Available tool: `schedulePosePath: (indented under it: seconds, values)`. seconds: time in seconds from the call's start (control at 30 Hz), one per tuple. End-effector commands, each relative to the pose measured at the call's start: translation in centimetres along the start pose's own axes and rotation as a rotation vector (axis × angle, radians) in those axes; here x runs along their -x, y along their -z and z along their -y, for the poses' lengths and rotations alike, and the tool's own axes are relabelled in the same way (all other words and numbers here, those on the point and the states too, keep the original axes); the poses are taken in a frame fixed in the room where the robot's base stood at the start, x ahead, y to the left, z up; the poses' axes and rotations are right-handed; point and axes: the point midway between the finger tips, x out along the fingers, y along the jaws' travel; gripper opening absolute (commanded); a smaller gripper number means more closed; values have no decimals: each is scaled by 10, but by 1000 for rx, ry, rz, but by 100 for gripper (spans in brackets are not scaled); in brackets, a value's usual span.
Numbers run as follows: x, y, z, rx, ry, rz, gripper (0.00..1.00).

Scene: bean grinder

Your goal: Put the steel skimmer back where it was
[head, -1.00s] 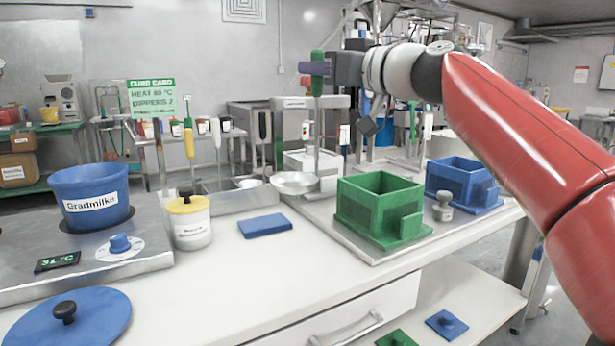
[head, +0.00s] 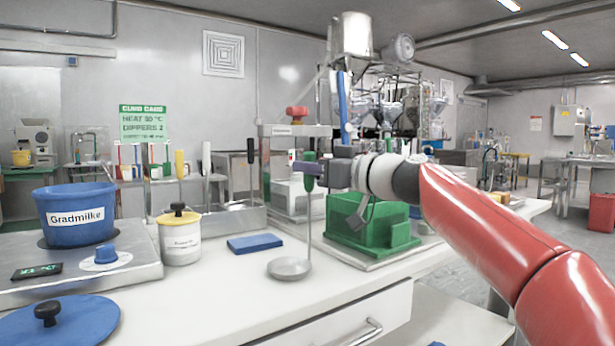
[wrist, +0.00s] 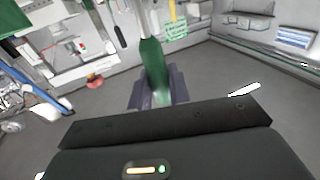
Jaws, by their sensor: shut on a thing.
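The steel skimmer has a green handle (head: 309,176), a thin upright stem and a shallow round steel bowl (head: 289,268). My gripper (head: 311,172) is shut on the handle and holds the skimmer upright, bowl down. The bowl appears over the white counter, right of and nearer than the blue block; I cannot tell whether it touches the counter. In the wrist view the green handle (wrist: 153,65) stands between the purple fingers; the bowl is hidden there. A rack with hanging tools, including a yellow-handled one (head: 179,163), stands behind.
A green box (head: 365,230) stands just right of the skimmer. A blue block (head: 255,243), a yellow-lidded jar (head: 180,240) and a blue pot (head: 77,225) stand to the left. A steel frame with a red knob (head: 297,114) rises behind. The counter's front middle is clear.

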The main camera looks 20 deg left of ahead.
Motion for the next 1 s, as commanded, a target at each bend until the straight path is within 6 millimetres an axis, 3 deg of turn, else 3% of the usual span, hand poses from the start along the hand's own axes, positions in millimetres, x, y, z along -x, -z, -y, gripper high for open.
schedulePosePath:
  seconds: [0.3, 0.33, 0.5, 0.87, 1.0]
  values:
    - [0, -2, 1, 2, 0, -1, 0]
    - [0, -1, 0, 2, 0, 0, 21]
    - [0, -1, 0, 1, 0, 0, 41]
    - [1, 5, 0, 1, -1, 0, 41]
    - [24, -2, -1, 4, -6, 0, 41]
